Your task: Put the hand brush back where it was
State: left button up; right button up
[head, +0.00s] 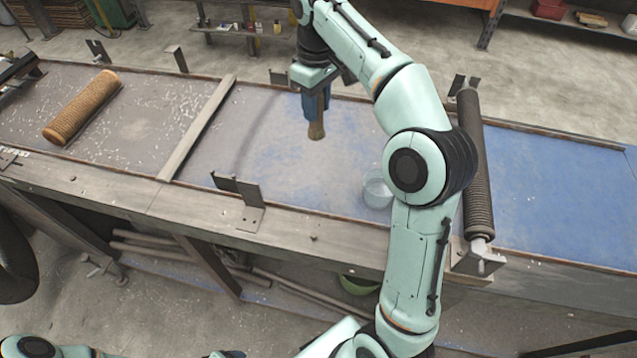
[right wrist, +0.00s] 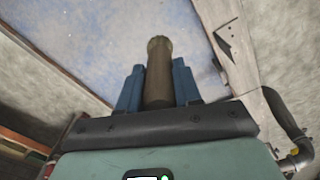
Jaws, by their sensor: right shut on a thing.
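My right gripper (head: 316,108) hangs over the blue-grey bench top (head: 290,165), right of the wooden cross strip, with its blue fingers pointing down. It is shut on a brown, rounded piece (head: 316,131) that sticks out below the fingertips, which I take to be the hand brush. In the right wrist view the hand brush (right wrist: 159,72) stands between the two blue fingers. Its bristles cannot be made out, and the gripper hides part of it. Whether its tip touches the bench is unclear. My left gripper is not in view.
A tan mesh tube (head: 82,107) lies on the left part of the bench. A wooden strip (head: 198,128) crosses the bench. A clear round vessel (head: 376,191) stands beside my right arm. A dark ribbed roller (head: 474,160) spans the bench at right. Metal brackets (head: 240,195) stand along the edges.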

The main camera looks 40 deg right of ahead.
jog(key=shift+s+d+r, duration=0.15)
jog(key=shift+r, duration=0.05)
notch_tip(320, 180, down, 5)
jog(key=shift+f, duration=0.1)
jog(key=shift+f+b, duration=1.4)
jog(key=shift+f, duration=5.9)
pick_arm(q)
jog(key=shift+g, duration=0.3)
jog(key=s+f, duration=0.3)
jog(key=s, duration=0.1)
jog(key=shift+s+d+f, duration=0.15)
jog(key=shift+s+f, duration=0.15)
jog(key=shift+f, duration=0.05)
